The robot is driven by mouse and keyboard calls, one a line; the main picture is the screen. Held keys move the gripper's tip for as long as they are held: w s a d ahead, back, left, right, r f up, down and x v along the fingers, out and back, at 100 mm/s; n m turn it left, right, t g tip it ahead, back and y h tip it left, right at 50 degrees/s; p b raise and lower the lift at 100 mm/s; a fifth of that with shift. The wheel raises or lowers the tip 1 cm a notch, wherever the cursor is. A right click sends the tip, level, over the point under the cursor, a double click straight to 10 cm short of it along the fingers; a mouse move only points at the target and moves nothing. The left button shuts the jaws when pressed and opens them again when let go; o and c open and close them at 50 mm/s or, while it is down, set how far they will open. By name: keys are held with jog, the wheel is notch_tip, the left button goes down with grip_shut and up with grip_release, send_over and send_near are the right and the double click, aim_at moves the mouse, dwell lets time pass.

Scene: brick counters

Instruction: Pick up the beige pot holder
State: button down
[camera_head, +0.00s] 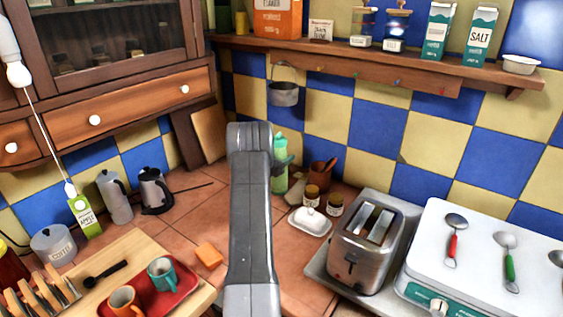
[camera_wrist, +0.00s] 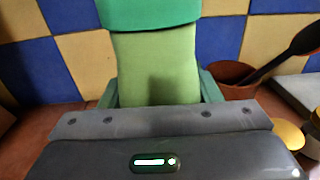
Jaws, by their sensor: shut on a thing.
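My gripper (camera_head: 281,166) is at the back of the tiled counter, partly hidden behind my own arm. It is shut on a light green bottle (camera_head: 280,146) with a darker green top. In the wrist view the bottle (camera_wrist: 155,66) stands upright between my gripper's two fingers (camera_wrist: 160,88); its base is hidden by the gripper body. A flat beige piece (camera_head: 296,191), perhaps the pot holder, lies on the counter just right of my arm, partly covered. My gripper is not on it.
A brown pot with spoons (camera_head: 321,174) stands close right of the bottle, with small jars (camera_head: 311,196) and a white butter dish (camera_head: 310,222) in front. A toaster (camera_head: 366,250) is at right. An orange block (camera_head: 209,255) lies left of my arm.

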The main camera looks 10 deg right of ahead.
jog(key=shift+r, duration=0.2)
notch_tip(320, 180, up, 6)
jog(key=b, duration=0.2)
jog(key=shift+s+a+r+b, duration=0.1)
jog(key=shift+r+b, duration=0.1)
jog(key=shift+b, duration=0.2)
jog(key=b+v, duration=0.5)
jog(key=v, duration=1.4)
jog(key=shift+s, duration=0.55)
